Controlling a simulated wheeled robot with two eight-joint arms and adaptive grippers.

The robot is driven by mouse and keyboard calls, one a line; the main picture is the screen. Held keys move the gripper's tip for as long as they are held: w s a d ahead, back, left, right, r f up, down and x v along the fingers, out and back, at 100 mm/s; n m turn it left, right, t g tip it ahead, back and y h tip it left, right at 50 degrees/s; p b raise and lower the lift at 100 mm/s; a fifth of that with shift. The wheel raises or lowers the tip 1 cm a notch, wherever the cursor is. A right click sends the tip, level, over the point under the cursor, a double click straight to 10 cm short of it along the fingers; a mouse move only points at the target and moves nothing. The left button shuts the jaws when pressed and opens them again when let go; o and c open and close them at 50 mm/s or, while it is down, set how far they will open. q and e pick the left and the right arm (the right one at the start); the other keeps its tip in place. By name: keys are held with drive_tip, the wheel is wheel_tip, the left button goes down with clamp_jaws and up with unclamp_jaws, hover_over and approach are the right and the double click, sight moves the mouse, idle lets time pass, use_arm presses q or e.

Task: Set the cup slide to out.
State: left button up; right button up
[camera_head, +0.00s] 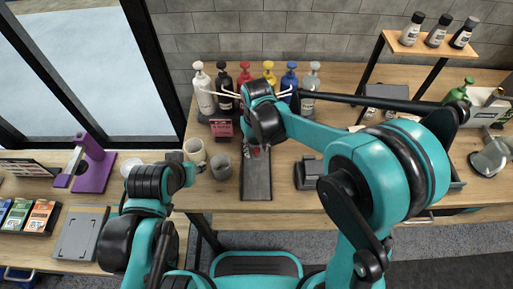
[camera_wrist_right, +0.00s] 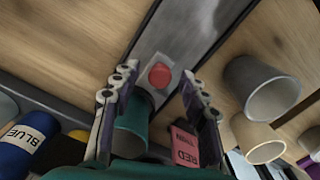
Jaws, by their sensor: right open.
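The cup slide (camera_head: 257,185) is a long dark grey track on the table in the head view, running from under my right gripper toward the front edge. In the right wrist view the slide (camera_wrist_right: 200,25) shows as a grey strip with a round red knob or disc (camera_wrist_right: 159,76) on it. My right gripper (camera_head: 262,125) is over the slide's far end; in the wrist view its open fingers (camera_wrist_right: 157,73) flank the red disc from above, and I cannot tell whether they touch it. My left gripper (camera_head: 181,168) is at the left, its fingers unclear.
A beige cup (camera_head: 195,151) and a grey cup (camera_head: 221,167) stand left of the slide. Several pump bottles (camera_head: 203,92) line the back. A pink RED label (camera_wrist_right: 185,148) and a teal cylinder (camera_wrist_right: 132,130) are near my right fingers. A dark device (camera_head: 307,174) stands right of the slide.

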clamp_jaws()
drive_tip(key=s+p, duration=0.2)
drive_tip(key=s, duration=1.4)
drive_tip(key=shift+s, duration=0.2)
drive_tip(key=shift+c, duration=0.6)
unclamp_jaws()
drive_tip(key=shift+s, duration=0.1)
drive_tip(key=shift+o, duration=0.6)
